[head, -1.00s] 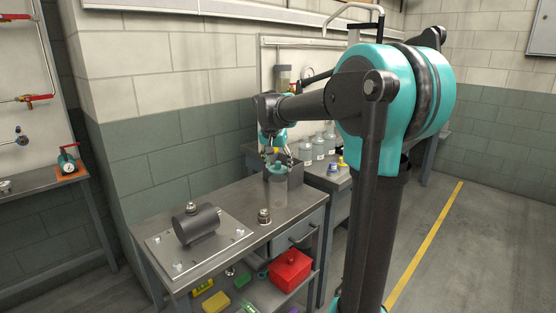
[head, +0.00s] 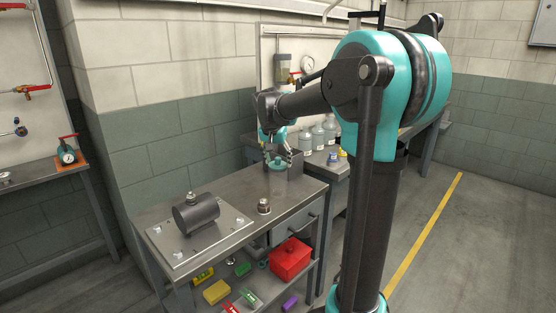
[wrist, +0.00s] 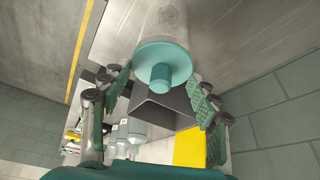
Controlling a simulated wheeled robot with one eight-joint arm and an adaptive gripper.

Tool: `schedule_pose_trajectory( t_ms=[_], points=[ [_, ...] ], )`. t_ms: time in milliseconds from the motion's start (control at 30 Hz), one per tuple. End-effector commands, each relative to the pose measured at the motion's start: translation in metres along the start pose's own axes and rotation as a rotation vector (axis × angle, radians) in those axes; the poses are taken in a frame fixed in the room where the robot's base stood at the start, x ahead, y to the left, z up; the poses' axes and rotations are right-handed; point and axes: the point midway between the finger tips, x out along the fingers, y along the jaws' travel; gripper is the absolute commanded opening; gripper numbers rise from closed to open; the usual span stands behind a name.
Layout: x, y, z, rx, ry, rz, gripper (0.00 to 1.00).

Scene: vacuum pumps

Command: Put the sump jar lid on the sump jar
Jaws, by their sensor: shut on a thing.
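The sump jar lid is a teal disc with a round knob (wrist: 162,64) in the wrist view. My gripper (wrist: 160,82) has its green-padded fingers on either side of the lid's rim, shut on it. A clear, faint cylinder, which looks like the sump jar (wrist: 158,20), shows beyond the lid in the wrist view. I cannot tell whether the lid touches it or hangs above it. In the head view my gripper (head: 277,155) is low over the far end of the bench, with teal at its fingertips; the jar is hard to make out there.
A dark pump on a plate (head: 195,213) and a small metal fitting (head: 264,206) are on the steel bench (head: 232,190). Several bottles (head: 318,138) stand behind. A red box (head: 291,259) is on the lower shelf.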

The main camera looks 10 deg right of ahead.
Motion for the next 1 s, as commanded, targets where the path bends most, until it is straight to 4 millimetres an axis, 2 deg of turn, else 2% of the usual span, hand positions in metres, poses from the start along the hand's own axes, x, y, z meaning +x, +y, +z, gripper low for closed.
schedule_pose_trajectory(
  t_ms=[900,933,1000],
  points=[
    [0.011,0.0,0.005,0.0,0.0,0.0,0.36],
    [0.011,0.0,0.005,0.0,0.0,0.0,0.63],
    [0.011,0.0,0.005,0.0,0.0,0.0,0.72]
  ],
)
